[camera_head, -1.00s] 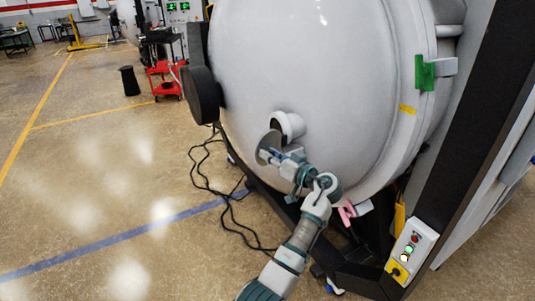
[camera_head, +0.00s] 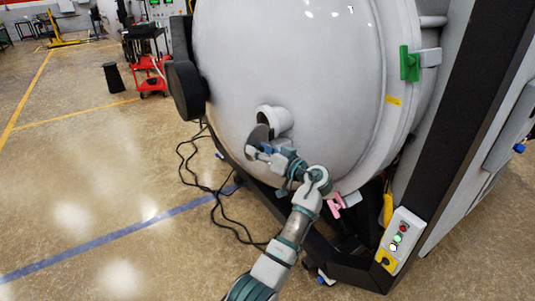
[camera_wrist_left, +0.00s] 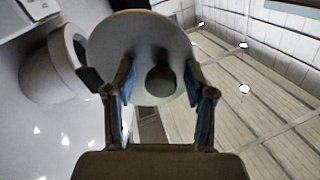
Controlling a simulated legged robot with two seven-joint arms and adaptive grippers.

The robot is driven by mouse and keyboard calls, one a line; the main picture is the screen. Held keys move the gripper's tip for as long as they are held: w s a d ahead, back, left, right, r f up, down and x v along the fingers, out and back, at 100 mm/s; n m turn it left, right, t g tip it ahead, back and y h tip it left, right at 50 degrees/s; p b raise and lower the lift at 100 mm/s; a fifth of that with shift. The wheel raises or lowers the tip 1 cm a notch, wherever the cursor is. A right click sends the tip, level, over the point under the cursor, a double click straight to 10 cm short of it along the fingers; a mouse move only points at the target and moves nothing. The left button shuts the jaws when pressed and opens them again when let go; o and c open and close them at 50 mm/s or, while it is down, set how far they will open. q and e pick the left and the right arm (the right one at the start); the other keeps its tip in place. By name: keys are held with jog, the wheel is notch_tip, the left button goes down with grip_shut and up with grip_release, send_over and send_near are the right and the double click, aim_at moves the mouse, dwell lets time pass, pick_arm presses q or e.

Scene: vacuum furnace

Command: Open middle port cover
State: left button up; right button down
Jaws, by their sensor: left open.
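The middle port is a short white tube (camera_head: 275,119) low on the large white furnace door. Its round grey cover (camera_head: 259,135) stands swung out at an angle beside the tube's mouth. In the left wrist view, the cover (camera_wrist_left: 140,40) fills the top middle, with a dark round knob (camera_wrist_left: 161,79) on its face, and the tube (camera_wrist_left: 50,72) is at the left. My left gripper (camera_head: 254,152) is at the cover in the head view. Its fingers (camera_wrist_left: 160,88) are open, one on each side of the knob; contact cannot be told. My right gripper is not in view.
A black round fitting (camera_head: 187,90) sticks out at the door's left. Black cables (camera_head: 205,185) lie on the floor below. A dark frame post and a button box (camera_head: 401,240) stand at the right.

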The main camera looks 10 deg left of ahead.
pick_arm(q)
jog(key=v, duration=1.1)
jog(key=shift+d+f, duration=0.2)
jog(key=shift+d, duration=0.25)
